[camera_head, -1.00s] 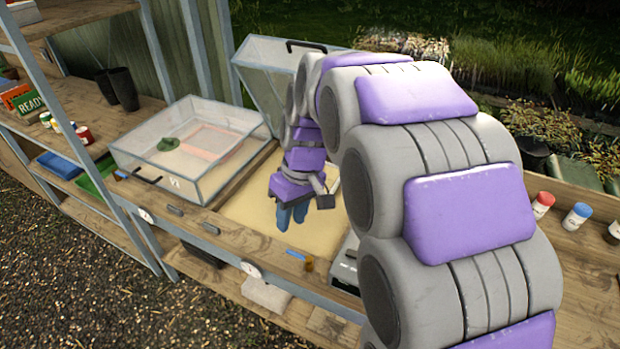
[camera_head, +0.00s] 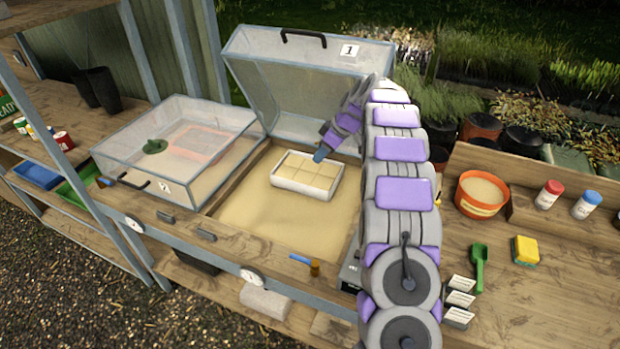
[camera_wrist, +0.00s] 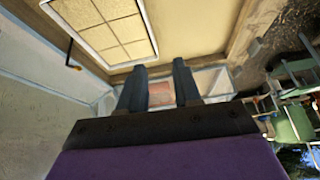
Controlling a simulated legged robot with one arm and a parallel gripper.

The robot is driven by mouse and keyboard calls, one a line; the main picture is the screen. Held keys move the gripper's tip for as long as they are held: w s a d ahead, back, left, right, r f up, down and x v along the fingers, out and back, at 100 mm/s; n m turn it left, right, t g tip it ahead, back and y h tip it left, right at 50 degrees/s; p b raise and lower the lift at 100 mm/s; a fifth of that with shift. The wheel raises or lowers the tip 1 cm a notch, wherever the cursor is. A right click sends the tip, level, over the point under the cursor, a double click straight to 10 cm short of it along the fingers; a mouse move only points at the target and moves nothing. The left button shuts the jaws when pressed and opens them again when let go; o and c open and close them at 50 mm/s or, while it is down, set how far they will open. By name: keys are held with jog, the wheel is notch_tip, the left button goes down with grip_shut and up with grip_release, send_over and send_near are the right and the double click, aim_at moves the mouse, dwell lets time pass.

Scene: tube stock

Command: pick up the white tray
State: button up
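The white tray (camera_head: 303,191), divided into square cells filled with pale soil, lies on the sandy floor of the open cold frame. It also shows at the top of the wrist view (camera_wrist: 131,63). My gripper (camera_head: 320,155) is above the tray's back right part; how high above is hard to judge. In the wrist view my gripper (camera_wrist: 159,73) has its two blue fingers apart with nothing between them, and the tray lies beyond them to the upper left.
The frame's glass lid (camera_head: 290,88), marked 1, stands open behind the tray. A closed glazed frame (camera_head: 178,150) is on the left. An orange pot (camera_head: 482,194), green scoop (camera_head: 479,267) and yellow sponge (camera_head: 525,250) are on the right bench. Sand before the tray is clear.

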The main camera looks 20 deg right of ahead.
aim_at(298, 185)
jog(key=p+x, duration=0.1)
jog(key=x, duration=0.5)
jog(key=w+d+x, duration=0.1)
jog(key=x, duration=0.5)
jog(key=d+p+x, duration=0.1)
jog(key=x, duration=0.5)
jog(key=shift+w+a+f+p, duration=0.1)
jog(key=shift+w+f+p, duration=0.25)
jog(key=shift+w, duration=0.1)
jog(key=shift+t, duration=0.3)
jog(key=shift+c, duration=0.2)
grip_shut()
